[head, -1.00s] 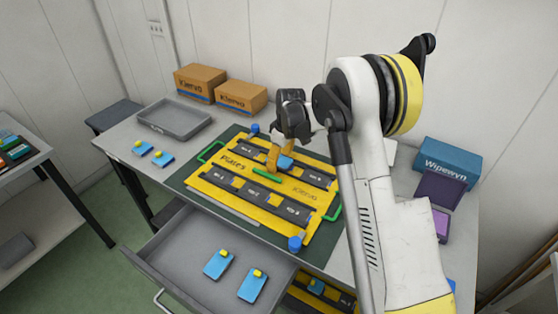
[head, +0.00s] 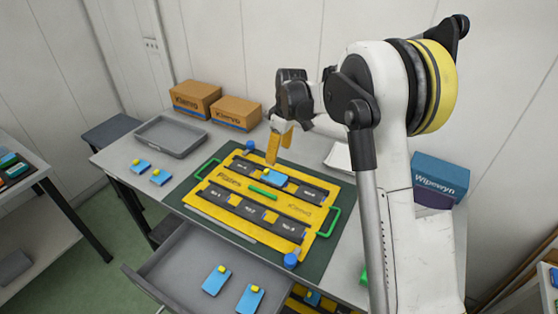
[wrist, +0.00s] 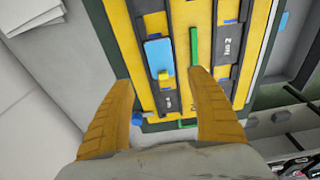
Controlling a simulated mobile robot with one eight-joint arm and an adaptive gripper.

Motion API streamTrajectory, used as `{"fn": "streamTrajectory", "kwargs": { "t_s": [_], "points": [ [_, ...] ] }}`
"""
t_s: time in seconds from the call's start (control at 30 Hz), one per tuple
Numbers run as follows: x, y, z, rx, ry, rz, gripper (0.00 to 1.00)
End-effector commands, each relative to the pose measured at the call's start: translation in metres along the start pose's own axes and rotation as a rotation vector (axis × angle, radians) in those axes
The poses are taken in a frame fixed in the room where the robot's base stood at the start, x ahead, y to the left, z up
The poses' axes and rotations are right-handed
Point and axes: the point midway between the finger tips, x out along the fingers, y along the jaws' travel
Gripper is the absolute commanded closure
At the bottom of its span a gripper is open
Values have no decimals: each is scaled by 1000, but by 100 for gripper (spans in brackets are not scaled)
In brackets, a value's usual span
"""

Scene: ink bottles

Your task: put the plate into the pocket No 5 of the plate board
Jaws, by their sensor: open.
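The plate board (head: 228,182) is yellow with two dark rows of numbered pockets and lies on a green mat. A blue plate (head: 273,177) with a yellow knob lies in the middle of its back row, between the end pockets; its own pocket label is covered. It also shows in the wrist view (wrist: 160,52), where I cannot tell if it is fully seated. My gripper (head: 279,148) is open and empty, above the board's back edge and apart from the plate. Its yellow fingers (wrist: 163,98) stand wide apart in the wrist view.
Two more blue plates (head: 141,166) lie on the table at left, and two (head: 216,281) in the open drawer (head: 178,262). A grey tray (head: 170,151), cardboard boxes (head: 195,99) and a blue box (head: 440,177) stand around the board. Green handles (head: 327,222) rise at its ends.

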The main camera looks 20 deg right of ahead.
Motion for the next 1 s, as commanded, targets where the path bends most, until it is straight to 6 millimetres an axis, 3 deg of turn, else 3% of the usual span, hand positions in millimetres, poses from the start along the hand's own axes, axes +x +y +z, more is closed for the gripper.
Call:
{"fn": "streamTrajectory", "kwargs": {
  "t_s": [0.17, 0.27, 0.4, 0.6, 0.77, 1.0],
  "points": [
    [-33, -14, 7, 46, 17, 27, 33],
    [-69, -35, 20, 113, 43, 65, 33],
    [-118, -74, 47, 234, 99, 127, 33],
    [-163, -136, 97, 402, 193, 202, 33],
    [-174, -183, 142, 532, 281, 249, 33],
    [-162, -233, 194, 684, 401, 287, 33]
  ]
}}
